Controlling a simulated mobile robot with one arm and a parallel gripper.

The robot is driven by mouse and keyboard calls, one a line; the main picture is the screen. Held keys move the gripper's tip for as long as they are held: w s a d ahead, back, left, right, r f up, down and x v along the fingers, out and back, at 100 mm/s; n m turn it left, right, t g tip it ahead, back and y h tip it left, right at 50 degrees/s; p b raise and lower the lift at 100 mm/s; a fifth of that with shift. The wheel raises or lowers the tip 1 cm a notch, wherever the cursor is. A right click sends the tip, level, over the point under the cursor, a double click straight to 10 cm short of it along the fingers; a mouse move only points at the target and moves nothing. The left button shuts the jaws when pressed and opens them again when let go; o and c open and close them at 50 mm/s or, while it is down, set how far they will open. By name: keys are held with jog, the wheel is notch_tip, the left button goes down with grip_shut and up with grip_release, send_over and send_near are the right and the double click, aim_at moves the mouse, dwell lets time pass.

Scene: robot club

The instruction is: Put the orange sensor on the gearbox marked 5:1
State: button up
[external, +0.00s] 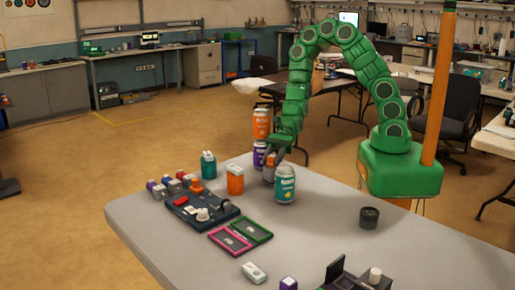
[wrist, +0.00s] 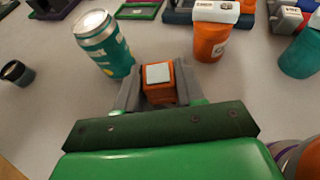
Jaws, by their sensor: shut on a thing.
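The orange sensor (wrist: 158,74), a small orange block with a pale square top, sits between the two grey fingers of my gripper (wrist: 158,92) in the wrist view. My gripper is shut on it. In the external view my gripper (external: 272,164) is low over the table, behind the teal can, which partly hides it. No 5:1 marking can be read in either view, so I cannot tell which thing is that gearbox. Several small grey blocks with coloured ends (external: 173,184) stand in a group at the table's left.
A teal can (external: 286,184) stands close beside my gripper. An orange can (external: 261,124) is stacked on a purple can (external: 259,154) behind it. Orange (external: 235,182) and teal (external: 208,166) containers, a dark control panel (external: 200,214) and pink-green trays (external: 240,236) lie left.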

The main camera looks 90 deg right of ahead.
jog(key=o, duration=1)
jog(key=shift+f, duration=0.1)
jog(key=shift+v, duration=6.05)
jog(key=shift+a+r, duration=0.1)
jog(key=shift+r, duration=0.15)
